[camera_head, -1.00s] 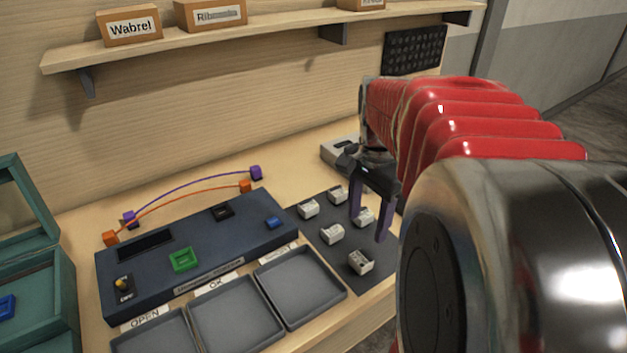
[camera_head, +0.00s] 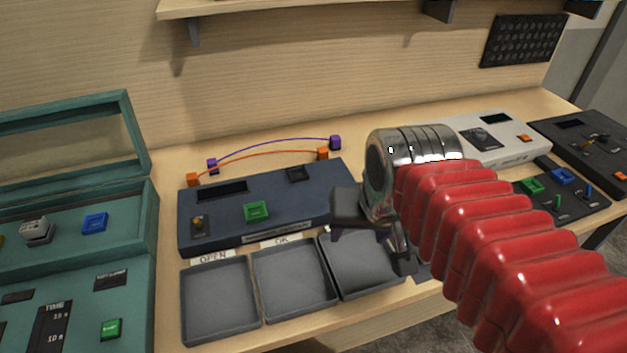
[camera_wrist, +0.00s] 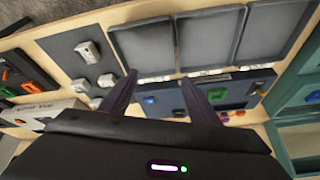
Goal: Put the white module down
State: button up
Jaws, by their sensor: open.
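My gripper (camera_head: 372,248) is open, with its dark purple fingers apart above the rightmost tray and the front right of the blue console (camera_head: 320,218). In the wrist view nothing sits between its fingertips (camera_wrist: 158,78). Several white modules lie on a dark mat (camera_wrist: 62,42) right of the console; one white module (camera_wrist: 88,51) shows clearly there, beside the trays. In the head view my arm hides them. A grey-white piece on a dark base (camera_head: 37,230) sits in the teal case at the left; I cannot tell whether it is the same kind.
Three empty grey trays, OPEN (camera_head: 220,300), OK (camera_head: 292,283) and a third (camera_head: 350,262), line the console's front. The teal case (camera_head: 150,215) stands left, its lid raised. Purple and orange cables (camera_head: 265,155) arch behind the console. A white console (camera_head: 480,135) stands back right.

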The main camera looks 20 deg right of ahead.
jog(key=a+n, duration=0.1)
jog(key=s+a+n, duration=0.1)
jog(key=a+n+t, duration=0.1)
jog(key=shift+s+a+f+y, duration=0.25)
jog(key=shift+s+y, duration=0.05)
jog(key=shift+c, duration=0.3)
